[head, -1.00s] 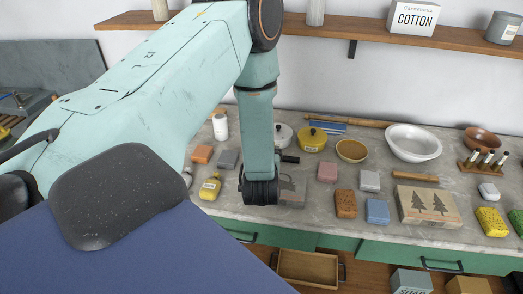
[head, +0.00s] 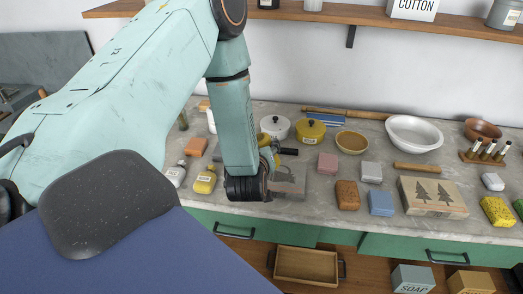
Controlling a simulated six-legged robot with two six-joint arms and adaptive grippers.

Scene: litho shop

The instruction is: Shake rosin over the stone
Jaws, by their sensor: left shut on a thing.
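The stone (head: 408,201), a pale slab with two dark fir trees drawn on it, lies flat on the bench at the right. My left gripper (head: 272,163) points down at the bench's middle, left of the stone and well apart from it. Its wrist hides most of its fingers. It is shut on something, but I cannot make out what. I cannot tell which thing is the rosin shaker. My right gripper is not in view.
Several blocks, such as a brown one (head: 347,195) and a blue one (head: 381,203), lie between gripper and stone. A yellow pot (head: 311,131), wooden bowl (head: 352,142) and white basin (head: 413,135) stand behind. A wooden roller (head: 417,169) lies behind the stone.

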